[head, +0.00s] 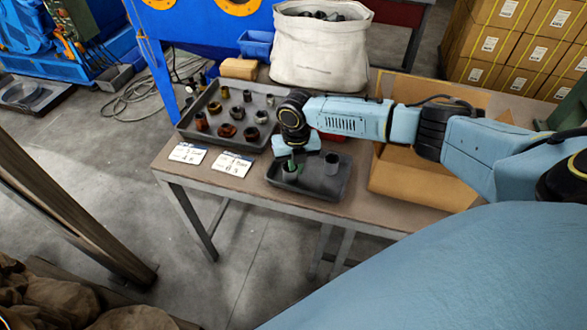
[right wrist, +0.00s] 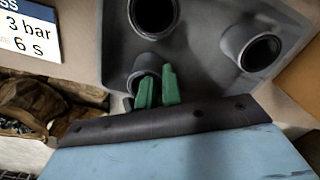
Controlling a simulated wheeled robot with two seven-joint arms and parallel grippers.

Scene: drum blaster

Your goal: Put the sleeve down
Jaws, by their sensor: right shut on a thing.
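My right gripper (head: 291,163) is over the left part of a small dark tray (head: 342,194) at the front of the table. Its green fingers, also seen in the right wrist view (right wrist: 158,88), are shut on a grey sleeve (right wrist: 147,65). The held sleeve (head: 290,175) looks upright and low at the tray; I cannot tell if it touches the floor. A second grey sleeve (head: 333,163) stands in the same tray, to the right. The right wrist view shows two other open-topped sleeves, one at the top (right wrist: 153,14) and one at right (right wrist: 262,52). My left gripper is not in view.
A larger tray (head: 183,126) of several dark and brown parts lies to the left. Two label cards (head: 232,164) lie at the table's front edge. A cardboard box (head: 415,185) stands right of the small tray. A white sack (head: 318,50) stands behind.

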